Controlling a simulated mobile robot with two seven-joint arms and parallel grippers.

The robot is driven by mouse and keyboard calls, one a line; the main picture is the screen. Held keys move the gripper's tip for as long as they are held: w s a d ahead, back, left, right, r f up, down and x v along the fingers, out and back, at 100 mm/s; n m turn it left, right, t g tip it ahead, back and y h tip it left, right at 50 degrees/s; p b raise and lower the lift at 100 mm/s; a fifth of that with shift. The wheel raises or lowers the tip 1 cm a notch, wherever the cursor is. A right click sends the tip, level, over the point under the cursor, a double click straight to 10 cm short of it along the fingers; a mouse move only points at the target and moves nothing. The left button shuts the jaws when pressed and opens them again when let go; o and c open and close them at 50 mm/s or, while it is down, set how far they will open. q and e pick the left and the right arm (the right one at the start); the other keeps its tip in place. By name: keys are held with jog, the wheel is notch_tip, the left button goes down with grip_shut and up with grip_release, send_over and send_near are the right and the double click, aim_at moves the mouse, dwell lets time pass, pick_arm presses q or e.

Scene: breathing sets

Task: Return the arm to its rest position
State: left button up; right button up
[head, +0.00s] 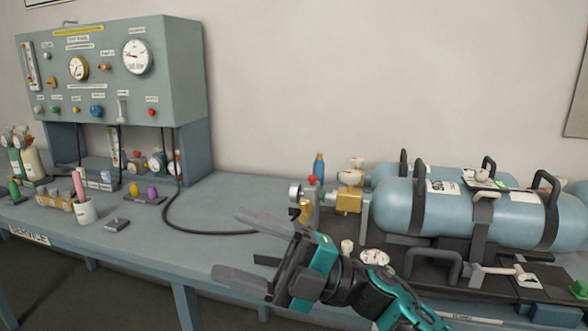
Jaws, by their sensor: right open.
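My right gripper (250,252) is in the lower middle of the head view. Its arm comes in from the lower right. Its two grey fingers point left and stand wide apart, with nothing between them. The gripper is over the front part of the blue-grey bench (215,200), and a black hose (205,231) ends close to its upper finger in the picture. The arm hides part of the bench's front edge. My left gripper is not in view.
Two blue cylinders (400,203) with black handles lie at the right, with a brass valve (349,200) and a round gauge (374,257) near the arm. A gauge panel (110,75) stands back left. The bench middle is mostly clear.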

jog(key=w+d+f+m+t+h, duration=0.2)
jog(key=d+f+m+t+h, duration=0.65)
jog(key=m, duration=0.45)
jog(key=w+d+f+m+t+h, duration=0.1)
jog(key=d+f+m+t+h, duration=0.45)
jog(key=f+m+t, duration=0.6)
jog(key=s+d+f+m+g+h, duration=0.3)
jog(key=s+d+f+g, duration=0.1)
jog(key=s+f, duration=0.3)
jog(key=s+d+f+m+g+h, duration=0.4)
jog(key=s+f, duration=0.3)
jog(key=f, duration=0.4)
jog(key=shift+s+d+f, duration=0.25)
jog(key=shift+s+d, duration=0.15)
jog(key=shift+d, duration=0.5)
jog(key=shift+w+a+m, duration=0.15)
jog(key=shift+m, duration=0.1)
